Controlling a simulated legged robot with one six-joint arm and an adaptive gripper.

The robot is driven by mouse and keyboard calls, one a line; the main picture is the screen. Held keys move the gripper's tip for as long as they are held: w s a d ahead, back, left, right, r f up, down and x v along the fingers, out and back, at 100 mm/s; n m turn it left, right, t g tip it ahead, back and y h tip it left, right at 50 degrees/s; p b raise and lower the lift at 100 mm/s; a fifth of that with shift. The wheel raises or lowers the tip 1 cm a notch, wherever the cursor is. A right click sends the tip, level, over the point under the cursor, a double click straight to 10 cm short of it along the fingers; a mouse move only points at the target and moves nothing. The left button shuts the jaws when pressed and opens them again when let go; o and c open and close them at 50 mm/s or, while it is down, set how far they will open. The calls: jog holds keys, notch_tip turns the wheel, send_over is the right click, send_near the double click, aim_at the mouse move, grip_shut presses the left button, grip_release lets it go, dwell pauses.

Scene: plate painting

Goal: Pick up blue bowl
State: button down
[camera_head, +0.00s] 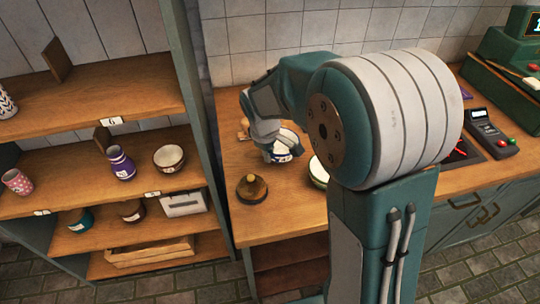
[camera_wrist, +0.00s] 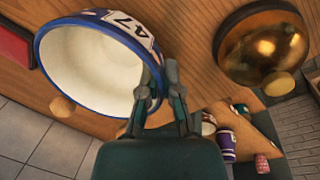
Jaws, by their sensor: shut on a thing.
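The blue bowl (camera_head: 285,147) is white inside with a blue rim and a number band. It is on or just above the wooden counter (camera_head: 288,212), left of my arm in the head view. My gripper (camera_wrist: 160,88) is shut on the bowl's rim, one finger inside and one outside. In the head view my gripper (camera_head: 268,140) reaches the bowl's left side. I cannot tell whether the bowl touches the counter.
A brass bell (camera_head: 252,189) stands on the counter in front of the bowl. A green-rimmed bowl (camera_head: 319,172) is partly hidden behind my arm. A card terminal (camera_head: 491,133) is at the right. Shelves (camera_head: 92,85) with cups and bowls stand at the left.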

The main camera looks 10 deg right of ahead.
jog(key=s+d+r, duration=0.8)
jog(key=s+r, duration=0.3)
jog(key=shift+s+r, duration=0.3)
jog(key=shift+r, duration=0.1)
